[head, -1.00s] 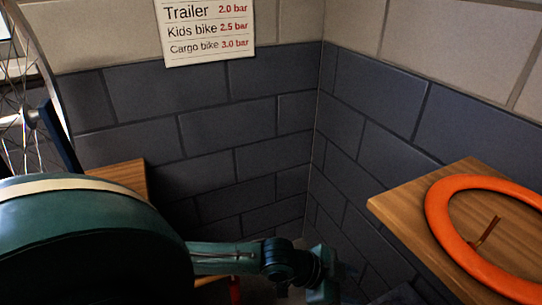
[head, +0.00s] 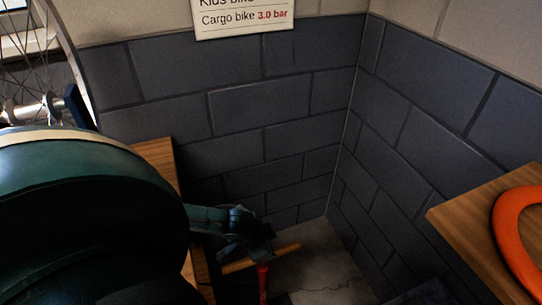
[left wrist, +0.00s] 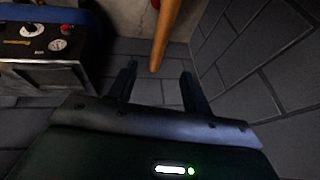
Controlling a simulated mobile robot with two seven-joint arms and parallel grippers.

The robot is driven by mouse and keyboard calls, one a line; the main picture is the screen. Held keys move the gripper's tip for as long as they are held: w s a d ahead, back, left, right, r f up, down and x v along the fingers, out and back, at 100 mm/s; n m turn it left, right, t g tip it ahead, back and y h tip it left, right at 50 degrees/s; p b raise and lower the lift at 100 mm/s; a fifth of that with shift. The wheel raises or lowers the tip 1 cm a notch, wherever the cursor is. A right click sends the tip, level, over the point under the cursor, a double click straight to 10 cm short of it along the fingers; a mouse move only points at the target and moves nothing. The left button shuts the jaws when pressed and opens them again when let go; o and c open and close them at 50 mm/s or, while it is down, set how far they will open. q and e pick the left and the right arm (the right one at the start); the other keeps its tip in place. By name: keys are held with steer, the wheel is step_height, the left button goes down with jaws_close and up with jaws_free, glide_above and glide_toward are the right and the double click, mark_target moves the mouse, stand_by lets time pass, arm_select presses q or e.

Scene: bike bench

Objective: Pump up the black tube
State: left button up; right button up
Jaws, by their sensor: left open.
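A floor pump shows in the head view as a wooden handle (head: 262,259) on top of a red barrel (head: 263,280); its lower part is cut off by the frame. My left gripper (head: 262,242) is at the handle, partly hidden by its own links. In the left wrist view my left gripper (left wrist: 160,80) is open, and the wooden handle (left wrist: 168,33) points down towards the gap between its fingers; I cannot tell whether its end is inside the gap. The black tube cannot be made out. My right gripper is not in view.
An orange tube (head: 517,235) lies on a wooden shelf (head: 470,213) at the right. A pressure sign (head: 245,18) hangs on the wall. A wheel (head: 45,60) stands at the left. The left wrist view shows a box with gauges (left wrist: 40,78). Grey walls meet behind the pump.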

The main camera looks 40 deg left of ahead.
arm_select(q)
steer(key=b+x, duration=0.2)
steer(key=x, duration=1)
steer(key=shift+d, duration=0.1)
steer(key=shift+w+f, duration=0.1)
steer(key=shift+f, duration=0.25)
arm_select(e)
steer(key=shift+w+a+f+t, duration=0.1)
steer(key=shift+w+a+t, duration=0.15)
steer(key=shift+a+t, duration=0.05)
arm_select(q)
steer(key=shift+c, duration=0.4)
steer(key=c, duration=0.5)
jaws_close()
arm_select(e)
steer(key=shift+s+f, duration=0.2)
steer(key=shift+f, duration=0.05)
